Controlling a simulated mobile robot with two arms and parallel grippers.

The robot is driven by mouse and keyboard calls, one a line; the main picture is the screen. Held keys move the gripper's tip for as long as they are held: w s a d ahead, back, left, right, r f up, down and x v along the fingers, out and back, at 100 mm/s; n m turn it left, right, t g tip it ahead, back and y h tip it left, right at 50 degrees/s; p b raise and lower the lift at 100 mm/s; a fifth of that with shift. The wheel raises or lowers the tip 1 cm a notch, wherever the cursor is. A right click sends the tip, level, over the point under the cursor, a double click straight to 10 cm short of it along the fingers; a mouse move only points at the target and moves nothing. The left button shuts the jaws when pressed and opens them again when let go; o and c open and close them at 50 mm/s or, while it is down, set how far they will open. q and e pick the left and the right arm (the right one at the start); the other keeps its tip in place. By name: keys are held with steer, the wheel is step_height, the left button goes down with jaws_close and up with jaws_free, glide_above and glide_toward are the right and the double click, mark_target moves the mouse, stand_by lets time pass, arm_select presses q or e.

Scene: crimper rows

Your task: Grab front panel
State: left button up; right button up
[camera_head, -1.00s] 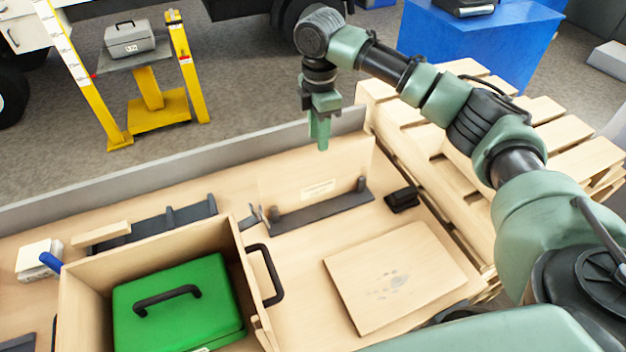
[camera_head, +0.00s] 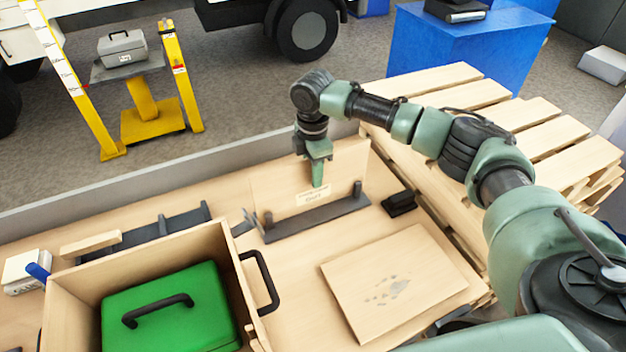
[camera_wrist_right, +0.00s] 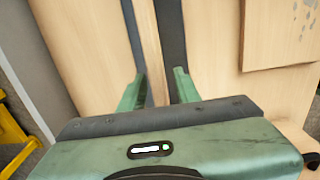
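The front panel (camera_head: 349,160) is a thin light-wood board with a small label. It stands upright in a dark slotted holder (camera_head: 325,217) on the bench. My right gripper (camera_head: 318,184) points down at the panel, covering part of it in the head view. In the right wrist view, the two green fingers (camera_wrist_right: 158,90) are apart, with the panel's thin top edge (camera_wrist_right: 147,45) running between them. Whether either finger touches the panel cannot be told. My left gripper is not in view.
A wooden box (camera_head: 228,265) holding a green case (camera_head: 170,312) stands left of the holder. A flat scuffed board (camera_head: 400,285) lies at the right. A small black block (camera_head: 399,203) sits beside the holder. A pallet stack (camera_head: 540,130) stands behind my right arm.

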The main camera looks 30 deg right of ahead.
steer(key=shift+f, duration=0.55)
steer(key=shift+c, duration=0.3)
jaws_close()
steer(key=shift+r, duration=0.1)
stand_by(0.6)
